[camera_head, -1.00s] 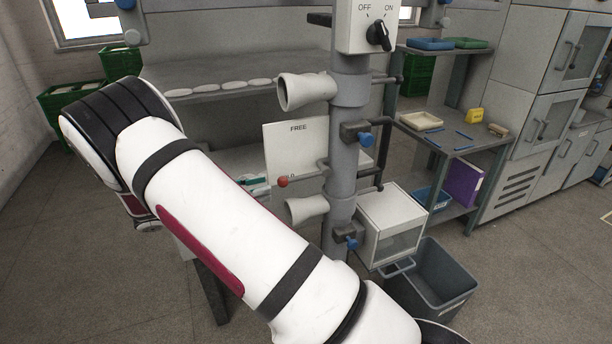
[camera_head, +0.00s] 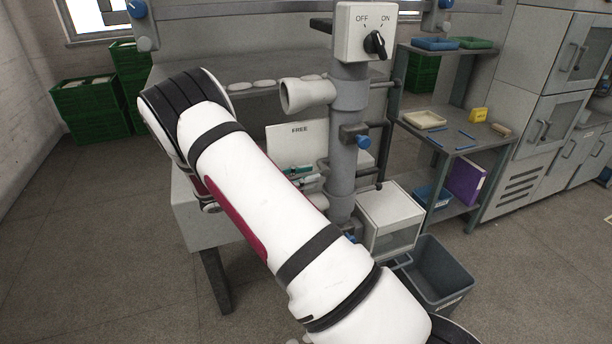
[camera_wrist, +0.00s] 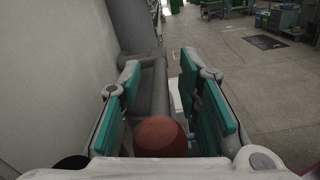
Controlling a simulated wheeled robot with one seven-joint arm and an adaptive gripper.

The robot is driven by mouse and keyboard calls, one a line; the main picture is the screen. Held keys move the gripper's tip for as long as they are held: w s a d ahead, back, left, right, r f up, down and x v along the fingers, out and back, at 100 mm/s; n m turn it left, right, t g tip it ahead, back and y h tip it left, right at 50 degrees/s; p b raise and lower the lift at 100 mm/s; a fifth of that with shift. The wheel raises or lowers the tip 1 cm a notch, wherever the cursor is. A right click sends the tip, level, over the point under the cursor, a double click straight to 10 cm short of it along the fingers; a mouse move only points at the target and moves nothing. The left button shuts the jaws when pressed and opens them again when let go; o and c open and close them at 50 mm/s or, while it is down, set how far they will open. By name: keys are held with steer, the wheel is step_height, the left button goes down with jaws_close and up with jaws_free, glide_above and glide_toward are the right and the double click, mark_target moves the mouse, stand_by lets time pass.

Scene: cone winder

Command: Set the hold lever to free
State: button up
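The hold lever shows in the wrist view as a round red knob (camera_wrist: 162,137) with a grey bar beyond it. In the head view the knob is hidden behind my arm and gripper. A pale plate (camera_head: 285,143) marked FREE stands behind the grey column (camera_head: 344,150). My gripper (camera_head: 300,173) is beside the column, in front of the plate, partly covered by my arm. In the wrist view my gripper (camera_wrist: 166,92) is open, its teal pads apart on both sides, with the red knob low between them. Contact with the knob cannot be told.
Pale funnel-shaped parts (camera_head: 306,95) stick out from the column. A switch box (camera_head: 365,32) marked OFF and ON sits on top. A white box (camera_head: 389,222) and a grey bin (camera_head: 436,272) stand at lower right. The floor at left is clear.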

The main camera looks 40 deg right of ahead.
mark_target(312, 173)
jaws_close()
steer(key=shift+r, duration=0.15)
steer(key=r+y, duration=0.1)
steer(key=y, duration=0.1)
steer(key=r+t+y+p, duration=0.1)
steer(key=y, duration=0.1)
steer(key=shift+s+d, duration=0.15)
steer(key=shift+d, duration=0.05)
steer(key=shift+s+d+r+t+y+p, duration=0.15)
steer(key=shift+d+r+t+y, duration=0.1)
steer(key=shift+y, duration=0.5)
steer(key=shift+w+d+r+t+y+p, duration=0.1)
steer(key=shift+r+t+y+p, duration=0.15)
steer(key=shift+y, duration=0.55)
steer(key=shift+s+d+r+t+y+p, duration=0.1)
steer(key=shift+d+r+t+y, duration=0.15)
steer(key=shift+y, duration=0.5)
jaws_free()
steer(key=shift+r, duration=0.1)
